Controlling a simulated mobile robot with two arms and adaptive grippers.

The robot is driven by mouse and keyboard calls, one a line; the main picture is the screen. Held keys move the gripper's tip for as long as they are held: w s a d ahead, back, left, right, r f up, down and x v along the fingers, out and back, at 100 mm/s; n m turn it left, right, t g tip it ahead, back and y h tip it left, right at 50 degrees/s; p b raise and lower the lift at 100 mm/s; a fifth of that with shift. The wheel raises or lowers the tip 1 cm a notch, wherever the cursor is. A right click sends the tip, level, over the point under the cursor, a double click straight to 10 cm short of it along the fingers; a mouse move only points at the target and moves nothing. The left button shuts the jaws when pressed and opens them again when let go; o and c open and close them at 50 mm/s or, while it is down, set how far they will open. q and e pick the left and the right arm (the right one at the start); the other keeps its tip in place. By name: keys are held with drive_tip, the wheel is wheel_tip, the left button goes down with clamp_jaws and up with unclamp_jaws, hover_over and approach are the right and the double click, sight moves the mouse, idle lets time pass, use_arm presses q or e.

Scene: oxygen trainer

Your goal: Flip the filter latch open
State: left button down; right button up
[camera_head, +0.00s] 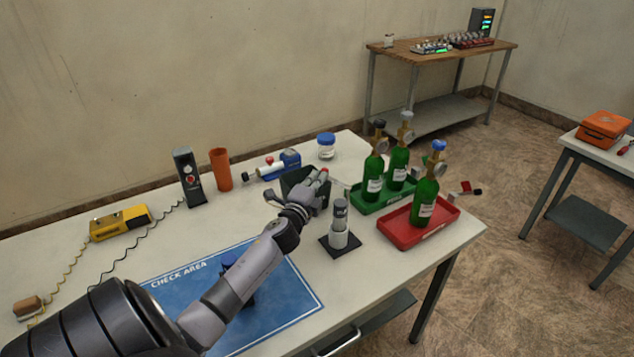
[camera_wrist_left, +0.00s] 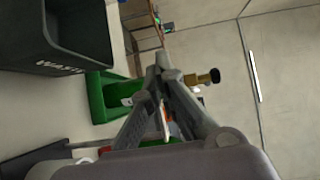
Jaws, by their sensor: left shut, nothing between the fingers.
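I cannot clearly pick out the filter latch in either view. A grey and white upright cylinder (camera_head: 339,226) stands on a black square base, just right of my left forearm. A blue device with a white and red part (camera_head: 289,161) lies at the back of the table. My left gripper (camera_head: 322,176) is shut and held over the table in front of the black bin, touching no clear target. In the left wrist view its fingers (camera_wrist_left: 162,62) come together. My right gripper is not in view.
The black bin (camera_wrist_left: 78,57) is close to the fingers. Green gas bottles stand in a green tray (camera_head: 366,206) and a red tray (camera_head: 395,236) to the right. The blue check mat (camera_head: 285,295) lies in front. An orange tube (camera_head: 221,170) stands at back left.

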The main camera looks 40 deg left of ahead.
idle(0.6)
use_arm(q)
drive_tip(key=v, duration=1.2)
drive_tip(key=shift+f, duration=0.1)
